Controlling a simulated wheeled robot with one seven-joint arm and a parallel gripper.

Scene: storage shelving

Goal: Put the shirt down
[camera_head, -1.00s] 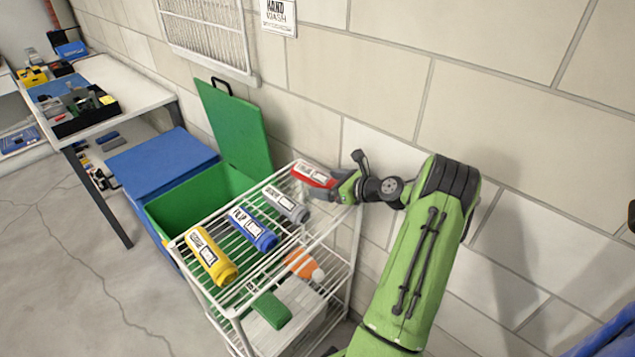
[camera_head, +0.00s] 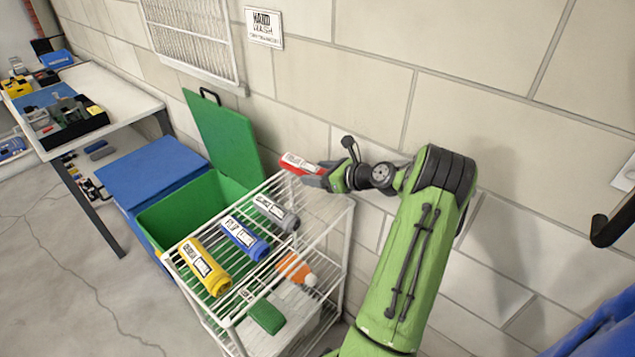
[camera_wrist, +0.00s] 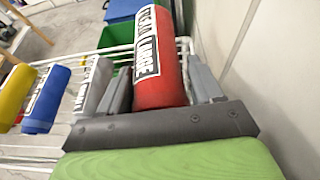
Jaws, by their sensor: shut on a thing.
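A red rolled shirt (camera_head: 300,163) with a white label is at the far end of the white wire rack (camera_head: 335,215), near the wall. My gripper (camera_head: 316,178) is shut on it. In the wrist view the red shirt (camera_wrist: 162,75) lies lengthwise between the two grey fingers of my gripper (camera_wrist: 163,90). It appears to be above the rack's top shelf; the exact gap is hard to tell. Grey (camera_head: 277,212), blue (camera_head: 245,238) and yellow (camera_head: 205,268) rolled shirts lie in a row on the top shelf.
A green bin (camera_head: 150,222) with a raised green lid (camera_head: 225,135) and a blue closed bin (camera_head: 150,165) stand behind the rack. The lower shelf holds an orange bottle (camera_head: 294,268) and a green item (camera_head: 266,316). The tiled wall (camera_head: 370,95) is close beside my gripper.

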